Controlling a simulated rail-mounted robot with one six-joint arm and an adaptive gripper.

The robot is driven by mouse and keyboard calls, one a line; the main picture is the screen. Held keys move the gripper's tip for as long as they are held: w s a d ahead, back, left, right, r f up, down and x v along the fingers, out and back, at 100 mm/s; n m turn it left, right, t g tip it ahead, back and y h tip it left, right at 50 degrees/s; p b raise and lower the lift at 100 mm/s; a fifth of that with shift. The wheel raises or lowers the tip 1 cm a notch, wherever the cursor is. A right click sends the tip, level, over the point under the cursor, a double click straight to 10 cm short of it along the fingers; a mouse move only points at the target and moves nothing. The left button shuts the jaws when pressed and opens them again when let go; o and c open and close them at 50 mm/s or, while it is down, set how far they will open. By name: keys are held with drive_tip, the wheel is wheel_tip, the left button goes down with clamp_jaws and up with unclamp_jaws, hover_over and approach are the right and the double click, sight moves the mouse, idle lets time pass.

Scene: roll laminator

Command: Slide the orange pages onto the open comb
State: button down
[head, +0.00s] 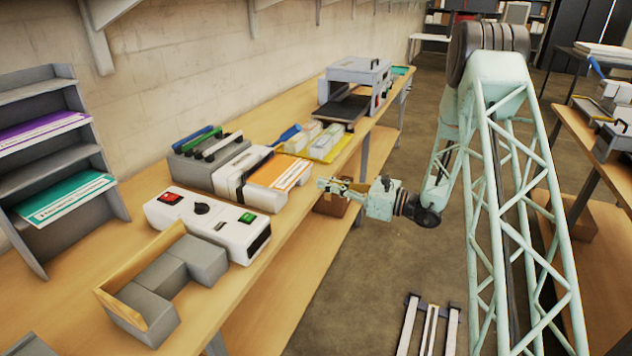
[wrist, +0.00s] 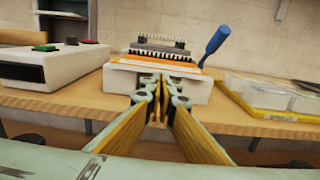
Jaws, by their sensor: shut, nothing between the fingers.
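The orange pages (head: 279,172) lie flat on the white comb-binding machine (head: 236,174), with a white band along their front part. In the wrist view they show as a thin orange edge (wrist: 188,69) on top of the machine, below a row of dark comb teeth (wrist: 163,54). Whether the pages are on the teeth I cannot tell. My gripper (head: 322,184) is at the front edge of the bench, just right of the pages. In the wrist view my gripper (wrist: 158,88) is shut and empty, its fingertips pointing at the machine's front and partly hiding it.
A white control box (head: 210,224) with red and green buttons stands left of the machine. A yellow tray (head: 325,148) with pale blocks is on its right, by a blue handle (wrist: 214,45). A grey laminator (head: 357,75) stands farther along.

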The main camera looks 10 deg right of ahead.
drive_tip(key=p+v, duration=0.1)
drive_tip(key=v, duration=0.6)
drive_tip(key=shift+s+d, duration=0.2)
drive_tip(key=shift+d, duration=0.05)
idle(0.3)
drive_tip(key=shift+a+r, duration=0.1)
drive_tip(key=s+a+r+n+g+h, duration=0.1)
drive_tip(key=s+a+r+n+g, duration=0.45)
drive_tip(key=s+a+r, duration=0.5)
drive_tip(key=s+a+r+n+g+h, duration=0.1)
drive_tip(key=s+a+r+n+g, duration=0.55)
drive_tip(key=s, duration=0.65)
drive_tip(key=s+a+r+n+h, duration=0.1)
drive_tip(key=s+r+n+h, duration=0.2)
drive_tip(key=s, duration=0.5)
drive_tip(key=s+r+n+h, duration=0.2)
drive_tip(key=s+n, duration=0.1)
drive_tip(key=s, duration=0.5)
drive_tip(key=s+d+r+n+t+h, duration=0.2)
drive_tip(key=s+d, duration=0.3)
drive_tip(key=s, duration=0.3)
drive_tip(key=s+d+r+n+t+h, duration=0.2)
drive_tip(key=s+d+n+t+h, duration=0.1)
drive_tip(key=s+d+n+h, duration=0.2)
drive_tip(key=shift+s+d+r, duration=0.2)
drive_tip(key=shift+s+d, duration=0.35)
drive_tip(key=shift+s, duration=0.8)
